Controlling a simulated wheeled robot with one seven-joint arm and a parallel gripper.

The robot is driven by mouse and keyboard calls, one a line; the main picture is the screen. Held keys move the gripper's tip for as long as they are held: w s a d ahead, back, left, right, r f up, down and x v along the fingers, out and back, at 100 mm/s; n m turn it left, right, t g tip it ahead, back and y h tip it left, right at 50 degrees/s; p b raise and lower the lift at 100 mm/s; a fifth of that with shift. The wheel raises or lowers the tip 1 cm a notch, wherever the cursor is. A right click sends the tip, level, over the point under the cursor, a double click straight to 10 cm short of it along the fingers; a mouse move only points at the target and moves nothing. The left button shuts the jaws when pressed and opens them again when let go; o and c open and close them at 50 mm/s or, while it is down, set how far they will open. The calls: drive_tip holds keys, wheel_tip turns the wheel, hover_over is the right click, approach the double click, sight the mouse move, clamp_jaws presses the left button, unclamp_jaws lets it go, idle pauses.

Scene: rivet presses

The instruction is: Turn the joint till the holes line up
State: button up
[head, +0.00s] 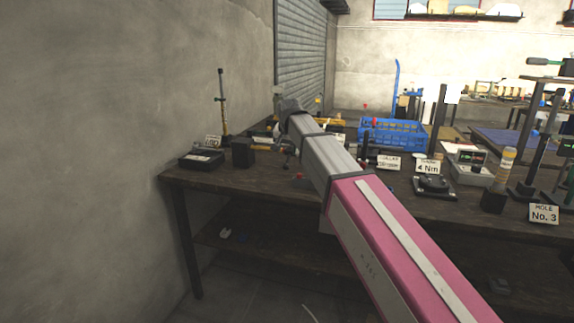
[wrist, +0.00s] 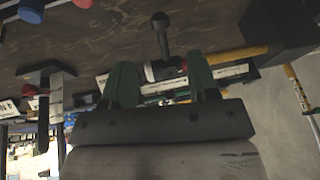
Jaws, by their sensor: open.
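My gripper (wrist: 160,66) is open in the wrist view, its two green fingers spread apart. Between and beyond the fingers is a dark post with a round knob (wrist: 162,38), meeting a pale and red-ended piece. I cannot tell whether this is the joint, and no holes can be made out. No contact with the fingers is clear. In the head view my arm reaches over the bench's left part and hides much of what lies around the gripper.
The dark bench (head: 240,186) carries a black tray (head: 201,158), a black block (head: 242,152) and an upright rod (head: 222,105) at left. A blue crate (head: 392,136), a "4 Nm" sign (head: 427,166) and a "HOLE No. 3" sign (head: 543,213) stand right. A wall closes the left.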

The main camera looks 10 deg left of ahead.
sight(286, 165)
drive_tip(key=x, duration=0.9)
drive_tip(key=shift+w+f, duration=0.15)
drive_tip(key=shift+f, duration=0.25)
clamp_jaws()
drive_tip(key=shift+r, duration=0.1)
